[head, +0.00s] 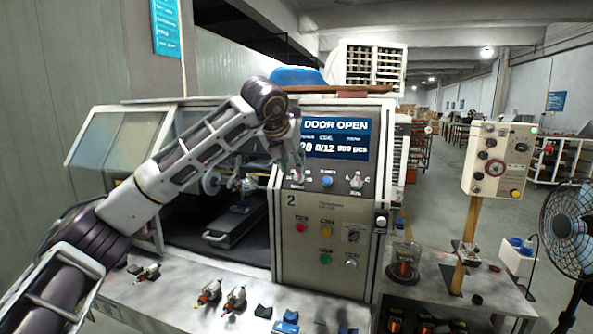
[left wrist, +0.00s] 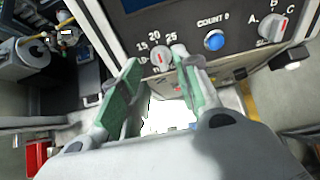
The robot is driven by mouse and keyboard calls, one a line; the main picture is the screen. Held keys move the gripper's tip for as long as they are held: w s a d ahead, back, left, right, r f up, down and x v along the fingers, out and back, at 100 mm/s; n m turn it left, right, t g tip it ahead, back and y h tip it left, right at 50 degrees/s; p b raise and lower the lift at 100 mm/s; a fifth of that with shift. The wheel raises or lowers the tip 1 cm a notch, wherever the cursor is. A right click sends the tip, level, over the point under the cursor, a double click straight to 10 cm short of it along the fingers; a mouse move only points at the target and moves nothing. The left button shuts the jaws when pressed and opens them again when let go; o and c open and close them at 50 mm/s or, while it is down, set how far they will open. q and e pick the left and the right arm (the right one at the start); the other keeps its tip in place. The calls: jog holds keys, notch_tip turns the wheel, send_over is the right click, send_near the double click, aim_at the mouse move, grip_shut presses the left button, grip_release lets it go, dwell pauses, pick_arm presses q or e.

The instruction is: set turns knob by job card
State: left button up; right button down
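The turns knob (left wrist: 160,57) is a pale dial with a red mark, on the machine's panel below the numbers 15, 20 and 25. Its exact setting is too small to tell. In the head view the knob is largely hidden behind my left gripper (head: 297,158). In the left wrist view the green fingers of my left gripper (left wrist: 157,62) are apart, with the knob showing between their tips; contact cannot be told. The screen (head: 336,138) reads DOOR OPEN, with 20 and 0/12 below. I cannot make out a job card. My right gripper is not in view.
A blue button (head: 327,181) and an A-B-C selector (head: 357,182) sit right of the knob. Red, yellow and green buttons are below. The winding bay (head: 225,215) is open at left. Several armatures lie on the bench (head: 180,305). A fan (head: 575,230) stands at far right.

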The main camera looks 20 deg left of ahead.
aim_at(297, 174)
pick_arm(q)
jog(key=shift+p+x, duration=0.65)
jog(key=shift+x, duration=2.3)
jog(key=shift+s, duration=0.1)
grip_shut()
